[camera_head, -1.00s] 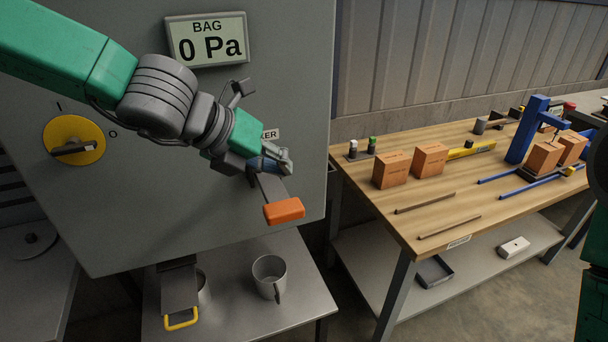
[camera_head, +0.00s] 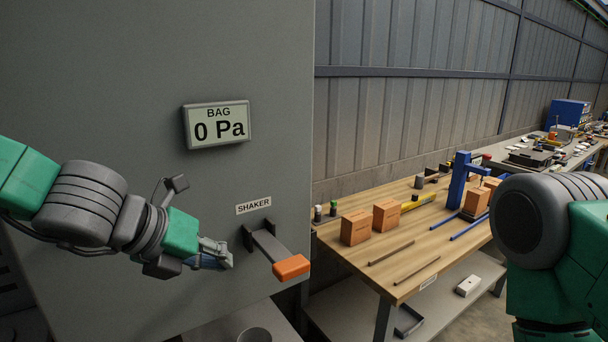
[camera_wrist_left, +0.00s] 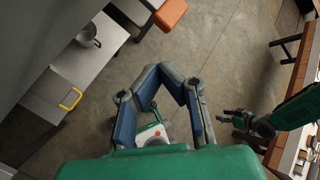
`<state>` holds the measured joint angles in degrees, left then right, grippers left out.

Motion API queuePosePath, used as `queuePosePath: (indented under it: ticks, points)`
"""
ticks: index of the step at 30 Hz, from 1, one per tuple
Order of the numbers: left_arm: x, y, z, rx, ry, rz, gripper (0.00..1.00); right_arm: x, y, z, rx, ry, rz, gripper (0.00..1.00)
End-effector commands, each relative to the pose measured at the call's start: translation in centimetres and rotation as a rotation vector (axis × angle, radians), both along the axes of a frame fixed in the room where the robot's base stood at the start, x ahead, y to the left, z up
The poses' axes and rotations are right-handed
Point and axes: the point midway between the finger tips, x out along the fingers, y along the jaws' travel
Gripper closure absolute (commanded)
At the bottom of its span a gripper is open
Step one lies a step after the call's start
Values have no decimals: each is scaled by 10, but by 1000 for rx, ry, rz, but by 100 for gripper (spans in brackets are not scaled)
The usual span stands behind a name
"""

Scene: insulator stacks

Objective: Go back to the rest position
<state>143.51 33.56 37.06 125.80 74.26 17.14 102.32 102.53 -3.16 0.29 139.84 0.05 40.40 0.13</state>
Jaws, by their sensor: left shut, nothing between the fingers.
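My left gripper (camera_head: 217,255) is shut and empty in front of the grey cabinet. It is left of the shaker lever's orange handle (camera_head: 291,267), with a clear gap between them. In the left wrist view, the left fingers (camera_wrist_left: 165,78) close in over the floor with nothing held. The orange handle also shows at the top of that view (camera_wrist_left: 170,14). My right arm is at the right edge of the head view, its gripper out of frame. In the left wrist view my right gripper (camera_wrist_left: 232,117) shows small, and its jaw state is unclear.
The grey cabinet (camera_head: 100,80) carries a display (camera_head: 217,125) reading BAG 0 Pa. A wooden bench (camera_head: 400,250) with brown boxes (camera_head: 386,214), rods and a blue stand (camera_head: 460,180) stands right. A mug (camera_wrist_left: 88,36) sits on a low metal table left of open floor.

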Motion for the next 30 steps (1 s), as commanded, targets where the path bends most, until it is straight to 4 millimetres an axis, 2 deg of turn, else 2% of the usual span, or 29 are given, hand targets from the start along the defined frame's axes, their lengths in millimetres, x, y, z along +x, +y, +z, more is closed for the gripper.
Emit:
queuePosePath:
  ticks: [1, 5, 13, 17, 20, 23, 24, 26, 27, 30]
  points:
    - [-3, 2, -13, 33, -3, -24, 100, 0, -1, -3, -1, 0, -2, 60]
    - [-5, 11, -39, 106, -18, -82, 100, 0, -1, -7, -1, 0, -1, 60]
    - [-24, 35, -110, 324, -64, -284, 100, 0, -1, -19, -1, 0, -1, 60]
    - [-40, 46, -160, 478, -92, -454, 100, 0, 0, -28, 0, 0, 0, 60]
    - [-58, 55, -206, 623, -120, -641, 100, 0, 0, -38, 0, 0, 0, 60]
    - [-87, 71, -268, 803, -160, -940, 100, 0, -1, -52, 0, 0, 0, 60]
    - [-102, 79, -295, 877, -185, -1092, 100, 0, -1, -59, 0, 0, 0, 60]
    - [-126, 91, -333, 972, -228, -1344, 100, -1, -1, -69, 0, 0, -1, 60]
    - [-144, 100, -358, 1024, -264, -1524, 100, 0, -1, -76, 0, 0, -1, 60]
    - [-189, 120, -411, 1093, -393, -1996, 100, -1, -1, -94, -1, 0, -1, 60]
